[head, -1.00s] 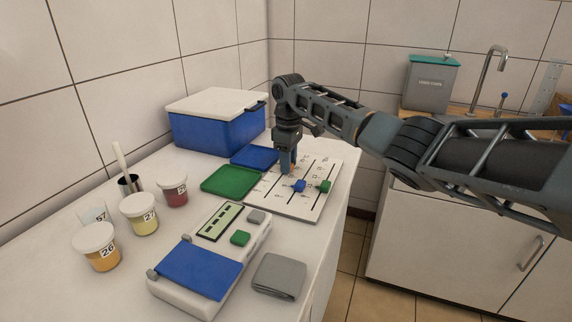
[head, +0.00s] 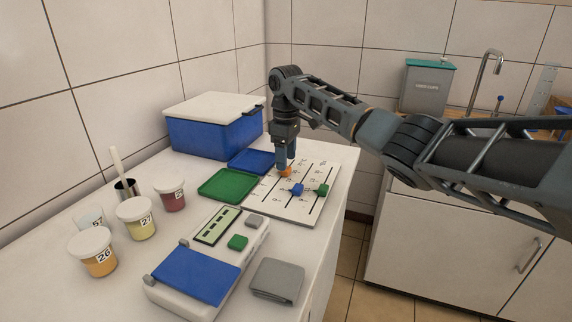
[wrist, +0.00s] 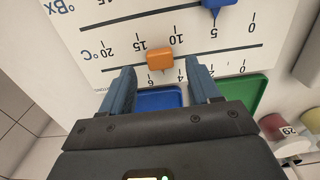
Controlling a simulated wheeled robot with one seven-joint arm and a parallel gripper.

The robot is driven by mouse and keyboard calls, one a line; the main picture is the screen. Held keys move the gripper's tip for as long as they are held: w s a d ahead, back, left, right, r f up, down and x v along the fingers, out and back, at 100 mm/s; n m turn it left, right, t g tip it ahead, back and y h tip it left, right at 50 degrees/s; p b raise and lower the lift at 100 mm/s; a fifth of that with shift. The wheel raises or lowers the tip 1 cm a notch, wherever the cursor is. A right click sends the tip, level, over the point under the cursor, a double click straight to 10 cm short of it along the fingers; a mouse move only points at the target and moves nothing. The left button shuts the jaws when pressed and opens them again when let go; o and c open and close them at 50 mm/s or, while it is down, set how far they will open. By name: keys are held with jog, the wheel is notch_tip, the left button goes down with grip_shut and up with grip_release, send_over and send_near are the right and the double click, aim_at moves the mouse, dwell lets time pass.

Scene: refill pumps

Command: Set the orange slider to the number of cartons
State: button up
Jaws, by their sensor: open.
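The slider board (head: 318,171) lies at the counter's right edge, with several printed scales. The orange slider (head: 285,172) sits on the scale nearest the blue tray; in the wrist view it (wrist: 159,60) lies by the upside-down marks 6 and 4, exact value unclear. My gripper (head: 286,164) is open and low over it. In the wrist view, my fingertips (wrist: 160,70) stand either side of the orange slider, with gaps. The blue slider (head: 297,189) and green slider (head: 321,190) sit on other scales. I cannot identify any cartons.
A blue box with a white lid (head: 213,130), a blue tray (head: 252,160) and a green tray (head: 226,185) lie left of the board. Numbered cups (head: 136,219) stand at left. A device with a blue flap (head: 196,274) and a grey pad (head: 276,281) lie in front.

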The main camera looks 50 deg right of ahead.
jog(key=shift+r, duration=2.35)
